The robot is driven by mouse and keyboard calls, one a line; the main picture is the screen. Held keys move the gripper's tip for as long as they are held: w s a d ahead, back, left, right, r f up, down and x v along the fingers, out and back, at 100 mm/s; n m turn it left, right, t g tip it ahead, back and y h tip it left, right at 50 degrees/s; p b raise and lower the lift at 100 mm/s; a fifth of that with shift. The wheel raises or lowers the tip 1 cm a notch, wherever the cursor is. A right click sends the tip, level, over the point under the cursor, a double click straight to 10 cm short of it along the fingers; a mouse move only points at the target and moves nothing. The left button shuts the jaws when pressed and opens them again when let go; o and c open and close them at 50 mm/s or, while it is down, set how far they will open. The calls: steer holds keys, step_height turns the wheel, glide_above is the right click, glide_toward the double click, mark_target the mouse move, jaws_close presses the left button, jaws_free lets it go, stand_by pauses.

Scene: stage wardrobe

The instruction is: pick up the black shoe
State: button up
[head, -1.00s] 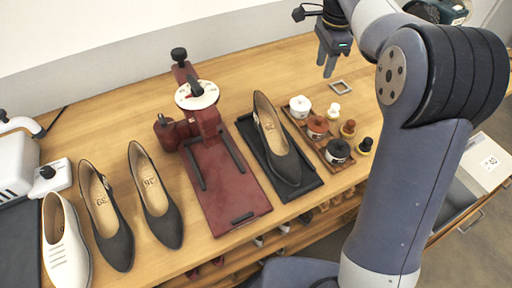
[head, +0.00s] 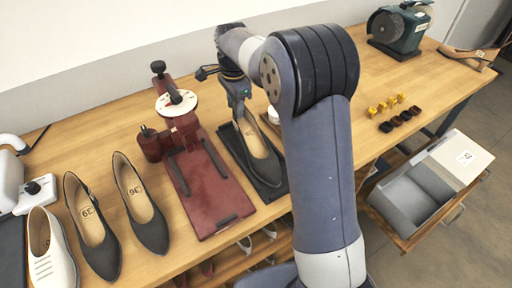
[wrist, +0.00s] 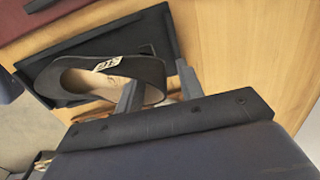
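A black shoe (head: 262,160) with a beige insole lies on a black mat (head: 268,192), toe toward the front edge of the table. My gripper (head: 239,106) is down at its heel end. In the wrist view, my gripper (wrist: 158,78) has its two fingers apart, with the heel end of the shoe (wrist: 88,72) between them. One finger overlaps the shoe's opening and the other is past the heel. I cannot tell whether they touch it. Two more black shoes, one (head: 92,228) and another (head: 141,205), stand to the left on the wooden table.
A dark red press (head: 203,178) stands just left of the mat. A white shoe (head: 50,252) is at the far left. My arm hides most of the tins right of the mat.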

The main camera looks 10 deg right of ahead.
steer(key=shift+f, duration=0.25)
steer(key=shift+c, duration=0.6)
jaws_close()
steer(key=shift+r, duration=0.1)
